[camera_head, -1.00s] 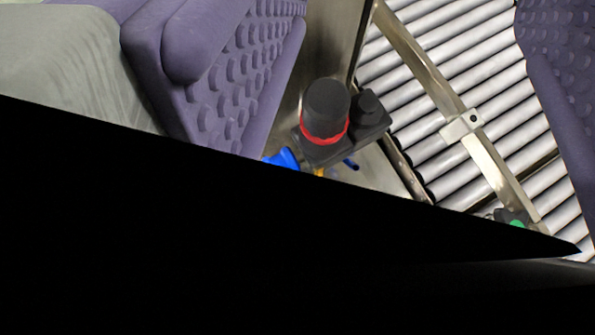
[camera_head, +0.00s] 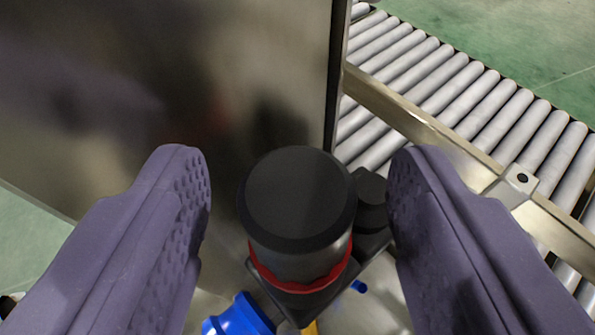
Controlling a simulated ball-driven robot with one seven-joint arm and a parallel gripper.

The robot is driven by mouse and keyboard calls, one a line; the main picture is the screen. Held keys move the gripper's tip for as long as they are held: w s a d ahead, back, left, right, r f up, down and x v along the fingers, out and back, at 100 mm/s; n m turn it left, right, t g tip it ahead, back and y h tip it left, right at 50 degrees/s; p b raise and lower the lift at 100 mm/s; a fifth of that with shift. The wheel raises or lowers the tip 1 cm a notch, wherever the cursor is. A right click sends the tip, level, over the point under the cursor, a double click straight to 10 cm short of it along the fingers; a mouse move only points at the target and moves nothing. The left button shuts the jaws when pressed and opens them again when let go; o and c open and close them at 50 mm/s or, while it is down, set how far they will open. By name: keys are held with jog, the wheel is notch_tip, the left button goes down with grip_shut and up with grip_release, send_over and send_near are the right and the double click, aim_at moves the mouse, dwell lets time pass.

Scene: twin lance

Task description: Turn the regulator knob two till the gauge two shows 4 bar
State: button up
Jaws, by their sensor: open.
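A black regulator knob (camera_head: 298,205) with a red ring at its base stands in the middle of the view on a dark body. Whether it is knob two cannot be told. My gripper (camera_head: 297,190) is open, with one purple studded finger to the left of the knob and one to the right. A gap shows between the left finger and the knob. The right finger is close to a smaller black cap (camera_head: 371,190) beside the knob; touching cannot be told. No gauge face is in view.
A blue fitting (camera_head: 238,318) and a small blue stub (camera_head: 359,286) are at the regulator's base. A metal panel (camera_head: 170,90) stands behind on the left. A roller conveyor (camera_head: 470,90) with a metal side rail runs on the right. Green floor (camera_head: 510,35) lies beyond.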

jog(key=c, duration=1)
jog(key=shift+c, duration=0.3)
jog(key=shift+a+h, duration=0.1)
jog(key=shift+h, duration=0.2)
jog(key=m+h, duration=0.2)
jog(key=m+g+h, duration=0.1)
jog(key=shift+w+a+m+h, duration=0.1)
jog(key=shift+a+m+h, duration=0.15)
jog(key=shift+m+h, duration=0.05)
jog(key=shift+w+a+m+g+h, duration=0.1)
jog(key=shift+a+m+g+h, duration=0.05)
jog(key=shift+m+g+h, duration=1.55)
jog(key=shift+m+h, duration=0.3)
jog(key=shift+m, duration=0.2)
jog(key=o, duration=1.1)
jog(key=shift+c, duration=0.2)
